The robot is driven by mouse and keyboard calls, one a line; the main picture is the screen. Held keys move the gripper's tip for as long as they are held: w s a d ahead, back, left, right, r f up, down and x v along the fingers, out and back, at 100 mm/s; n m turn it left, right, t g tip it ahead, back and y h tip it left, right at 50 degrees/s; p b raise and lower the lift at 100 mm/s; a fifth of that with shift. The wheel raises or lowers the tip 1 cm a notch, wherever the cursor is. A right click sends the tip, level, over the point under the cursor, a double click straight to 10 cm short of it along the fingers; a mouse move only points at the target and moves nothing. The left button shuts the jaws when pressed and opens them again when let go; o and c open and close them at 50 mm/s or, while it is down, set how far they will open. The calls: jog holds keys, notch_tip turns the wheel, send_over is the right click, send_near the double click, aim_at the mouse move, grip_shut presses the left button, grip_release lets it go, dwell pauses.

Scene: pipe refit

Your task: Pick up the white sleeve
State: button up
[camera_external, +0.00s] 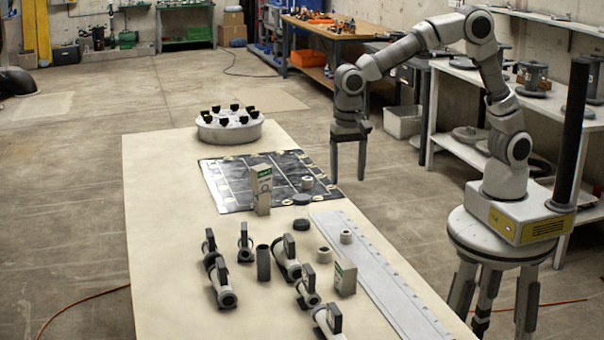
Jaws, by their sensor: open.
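Three short whitish ring-like pieces could be the white sleeve: one near the right of the black mat (307,183), one on the pale strip (346,236), and one just left of that strip (324,254). I cannot tell which is the sleeve. My gripper (348,177) is open and empty, fingers pointing down. It appears above and beyond the table's right side in the picture, clear of all three pieces; its exact height is hard to judge.
On the table (165,240) lie several pipe fittings with dark handles (222,296), a dark cylinder (263,262) and two boxes (261,190) (345,278). An oval grey holder (229,133) stands at the far end. The table's left side is clear.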

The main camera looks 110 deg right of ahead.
aim_at(346, 230)
notch_tip(346, 230, down, 16)
jog(key=b, duration=0.3)
jog(key=shift+s, duration=0.1)
grip_shut()
dwell(0.4)
